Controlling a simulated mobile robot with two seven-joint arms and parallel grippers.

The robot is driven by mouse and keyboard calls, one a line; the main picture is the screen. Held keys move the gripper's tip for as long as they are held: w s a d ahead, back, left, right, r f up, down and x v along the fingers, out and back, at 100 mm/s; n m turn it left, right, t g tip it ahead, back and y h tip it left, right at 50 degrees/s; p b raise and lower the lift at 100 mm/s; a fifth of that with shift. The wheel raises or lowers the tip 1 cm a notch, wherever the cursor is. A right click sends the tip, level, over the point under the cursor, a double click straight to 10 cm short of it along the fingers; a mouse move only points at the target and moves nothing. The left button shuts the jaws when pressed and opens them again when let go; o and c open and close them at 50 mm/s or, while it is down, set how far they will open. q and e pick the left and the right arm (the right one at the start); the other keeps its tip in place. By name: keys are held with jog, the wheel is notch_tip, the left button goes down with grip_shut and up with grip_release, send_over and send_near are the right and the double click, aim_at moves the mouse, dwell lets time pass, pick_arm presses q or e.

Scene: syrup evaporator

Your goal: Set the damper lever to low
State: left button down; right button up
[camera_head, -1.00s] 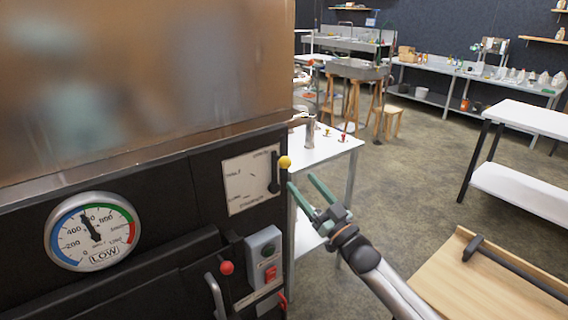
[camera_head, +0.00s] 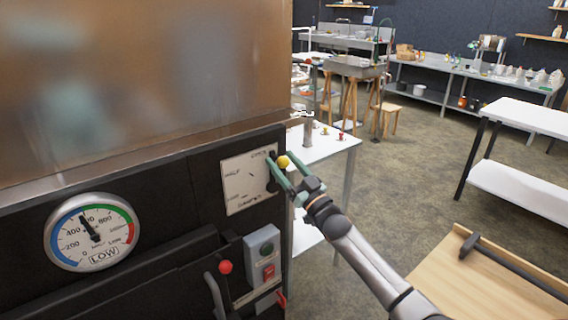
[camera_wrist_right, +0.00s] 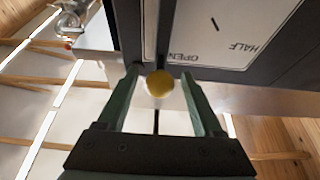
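The damper lever's yellow knob (camera_head: 283,161) stands at the upper right of a white plate (camera_head: 240,186), near the "OPEN" mark; "HALF" is marked further left. Part of the dark lever arm is hidden by my gripper. My right gripper (camera_head: 278,157) has one green finger on each side of the knob. In the right wrist view the knob (camera_wrist_right: 160,83) sits between the open fingers (camera_wrist_right: 160,72), with a gap visible on both sides. My left gripper is not in view.
A round gauge (camera_head: 92,232) with a "LOW" label is on the black front panel at left. A red-knobbed handle (camera_head: 225,267) and a grey switch box (camera_head: 262,250) are below the plate. A white table (camera_head: 318,148) stands behind the gripper.

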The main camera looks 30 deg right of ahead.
grip_shut()
dwell(0.3)
dwell(0.9)
